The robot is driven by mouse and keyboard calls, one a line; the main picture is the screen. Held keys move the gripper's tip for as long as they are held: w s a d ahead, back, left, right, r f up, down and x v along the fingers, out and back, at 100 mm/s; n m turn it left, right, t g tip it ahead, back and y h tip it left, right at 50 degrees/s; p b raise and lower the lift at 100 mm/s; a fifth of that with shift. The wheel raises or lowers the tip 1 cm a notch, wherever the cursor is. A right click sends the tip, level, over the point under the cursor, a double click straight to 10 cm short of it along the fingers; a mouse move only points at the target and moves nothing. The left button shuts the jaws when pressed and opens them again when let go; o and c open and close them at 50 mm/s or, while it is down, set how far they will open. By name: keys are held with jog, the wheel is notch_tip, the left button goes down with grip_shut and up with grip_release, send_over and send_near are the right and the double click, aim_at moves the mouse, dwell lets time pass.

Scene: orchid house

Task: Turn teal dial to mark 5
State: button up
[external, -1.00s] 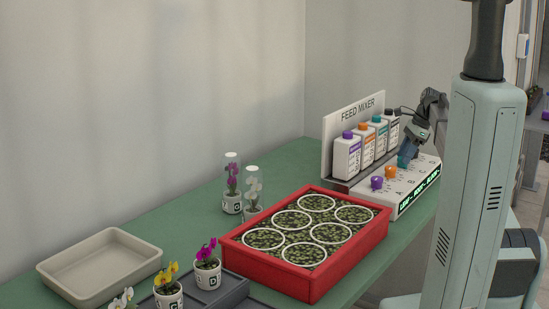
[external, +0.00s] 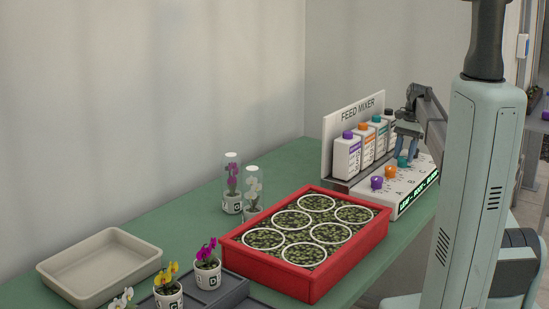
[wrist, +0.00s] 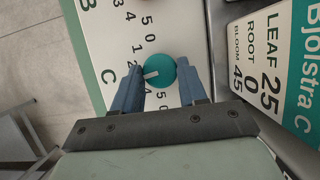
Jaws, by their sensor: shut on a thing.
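The teal dial (wrist: 161,71) is a round knob with a white pointer line, on the white panel (wrist: 105,50) beside the letter C in the wrist view. Its pointer aims left and slightly down, toward my left finger. Digits are printed around it; some are hidden by the fingers, so the exact mark is hard to read. My gripper (wrist: 159,85) has its blue fingers on either side of the dial, shut on it. In the external view the teal dial (external: 402,161) shows partly below my gripper (external: 406,153).
An orange dial (external: 390,172) and a purple dial (external: 377,183) sit along the same panel. Several bottles (external: 347,157) stand close behind, before the feed mixer sign (external: 341,122). A red tray (external: 310,285) with round pots stands in front, left of the panel.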

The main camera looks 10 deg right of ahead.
jog(key=shift+f+n, duration=0.1)
jog(key=shift+n, duration=0.6)
jog(key=o, duration=1)
jog(key=shift+o, duration=0.2)
jog(key=shift+w, duration=0.1)
jog(key=shift+w+d+r, duration=0.1)
jog(key=shift+r, duration=0.3)
jog(key=shift+w+d+r, duration=0.15)
jog(key=shift+w, duration=0.15)
jog(key=w+d, duration=0.3)
jog(key=w, duration=0.1)
jog(key=w+d, duration=0.4)
jog(key=shift+w+d, duration=0.25)
jog(key=shift+w, duration=0.05)
